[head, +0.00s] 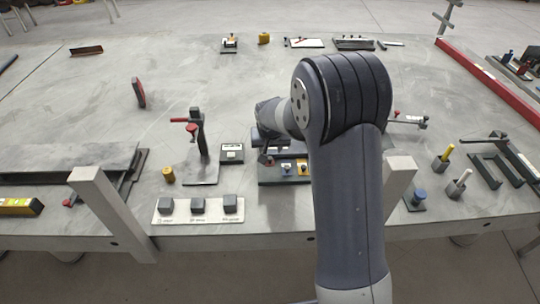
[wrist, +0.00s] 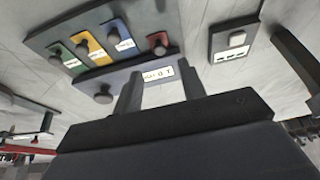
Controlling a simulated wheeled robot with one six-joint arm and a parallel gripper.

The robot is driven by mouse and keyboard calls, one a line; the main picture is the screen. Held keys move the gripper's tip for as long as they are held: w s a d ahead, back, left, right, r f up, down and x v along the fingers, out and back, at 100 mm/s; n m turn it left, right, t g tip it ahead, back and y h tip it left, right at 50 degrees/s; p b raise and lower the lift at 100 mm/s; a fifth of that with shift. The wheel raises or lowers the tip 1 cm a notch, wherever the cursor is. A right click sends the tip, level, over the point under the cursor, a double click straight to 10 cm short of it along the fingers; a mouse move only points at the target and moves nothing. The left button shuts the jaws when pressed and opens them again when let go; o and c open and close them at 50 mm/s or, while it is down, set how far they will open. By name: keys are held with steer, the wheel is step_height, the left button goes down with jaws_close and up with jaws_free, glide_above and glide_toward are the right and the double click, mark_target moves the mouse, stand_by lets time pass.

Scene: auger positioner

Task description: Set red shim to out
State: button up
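In the wrist view, the red shim (wrist: 158,41) is a small red piece with a dark round knob, at the right end of a grey fixture (wrist: 35,42). Green (wrist: 78,66), yellow (wrist: 88,41) and blue (wrist: 115,30) shims with knobs and white labels sit to its left. My gripper (wrist: 160,72) is open, its two fingers apart just in front of the red shim. A white label (wrist: 157,74) with partly readable letters shows between the fingers. I cannot tell if the fingers touch anything. In the head view the fixture (head: 264,180) is partly behind my arm; the red shim cannot be made out.
A small plate with a button (wrist: 237,39) lies right of the fixture in the wrist view. In the head view, a clamp post with a red handle (head: 199,135) stands left, and a white strip with several dark blocks (head: 182,218) lies in front. The table's back left is mostly clear.

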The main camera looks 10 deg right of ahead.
mark_target(270, 158)
steer(key=shift+p+x, duration=0.35)
steer(key=shift+x, duration=3.1)
steer(key=shift+c, duration=0.3)
jaws_close()
